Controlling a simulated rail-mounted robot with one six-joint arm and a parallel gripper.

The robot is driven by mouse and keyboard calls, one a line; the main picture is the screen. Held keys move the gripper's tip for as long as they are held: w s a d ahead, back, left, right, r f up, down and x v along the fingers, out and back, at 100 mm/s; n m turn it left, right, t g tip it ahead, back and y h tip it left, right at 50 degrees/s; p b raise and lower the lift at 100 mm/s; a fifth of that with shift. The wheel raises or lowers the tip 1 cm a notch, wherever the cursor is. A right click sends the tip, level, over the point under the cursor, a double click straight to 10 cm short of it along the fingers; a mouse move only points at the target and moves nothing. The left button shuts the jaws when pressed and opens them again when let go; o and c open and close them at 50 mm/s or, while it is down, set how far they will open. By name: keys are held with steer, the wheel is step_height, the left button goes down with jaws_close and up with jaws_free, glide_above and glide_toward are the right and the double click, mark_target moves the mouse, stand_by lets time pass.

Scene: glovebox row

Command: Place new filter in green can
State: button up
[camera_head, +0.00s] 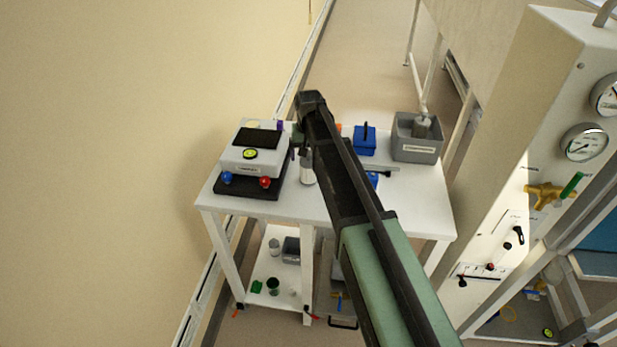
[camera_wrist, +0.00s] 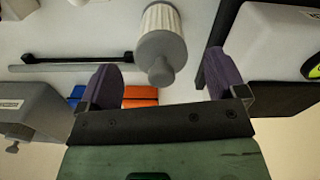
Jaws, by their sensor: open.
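A filter with a white pleated body and a grey knobbed end cap (camera_wrist: 163,50) lies between and just ahead of my gripper's two purple fingers in the wrist view. It also shows on the white table in the head view (camera_head: 307,168), beside my arm. My gripper (camera_wrist: 163,82) is open, with gaps between both fingers and the filter. In the head view my arm largely hides my gripper. A dark green can (camera_head: 272,286) stands on the table's lower shelf, with a flat green piece (camera_head: 257,287) to its left.
A white balance-like device (camera_head: 252,157) stands on the table's left. A blue box (camera_head: 364,142) and a grey bin (camera_head: 416,150) holding a grey cylinder are at the right. A grey cylinder (camera_head: 274,246) and a small grey bin share the lower shelf. A panel with gauges (camera_head: 584,143) stands right.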

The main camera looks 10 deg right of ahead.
step_height(320, 180, down, 3)
steer(key=shift+f+b, duration=0.15)
steer(key=shift+b, duration=0.6)
steer(key=shift+r, duration=0.25)
steer(key=c, duration=1.1)
steer(key=shift+r+p, duration=0.15)
steer(key=shift+p, duration=0.2)
step_height(320, 180, up, 20)
steer(key=p, duration=2)
steer(key=b, duration=1.6)
glide_above(308, 161)
step_height(308, 161, down, 16)
steer(key=shift+w+d+r, duration=0.1)
steer(key=shift+r, duration=0.1)
steer(key=shift+r+p, duration=0.3)
steer(key=shift+p, duration=0.2)
